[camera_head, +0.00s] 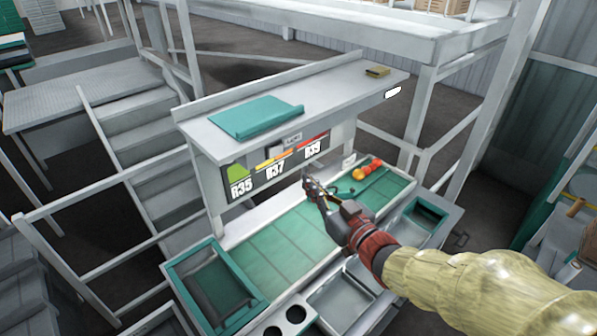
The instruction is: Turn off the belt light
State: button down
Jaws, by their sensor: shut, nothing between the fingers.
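The sorting bench has a green belt (270,252) under a grey shelf (340,90). Below the shelf, a small label plate (293,138) sits above the colour chart; its lettering is too small to read surely. A small dark fitting (275,148) is left of it. Another small pale plate (349,161) is on the back panel at right. I cannot tell which of these is the light's switch. A bright white patch (392,92) shows at the shelf's right end. My gripper (307,179) is shut and empty, in front of the back panel, below the chart's right end.
The chart (275,165) reads R35, R37, R39. Red and orange tomatoes (367,169) lie on the belt's right part. A green crate (177,271) stands at left; railings and steps (150,150) lie beyond.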

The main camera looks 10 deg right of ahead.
aim_at(279, 152)
jog(key=x, duration=1.3)
jog(key=shift+a+f, duration=0.1)
jog(key=shift+w, duration=0.15)
jog(key=shift+w+b, duration=0.3)
jog(key=shift+b, duration=0.2)
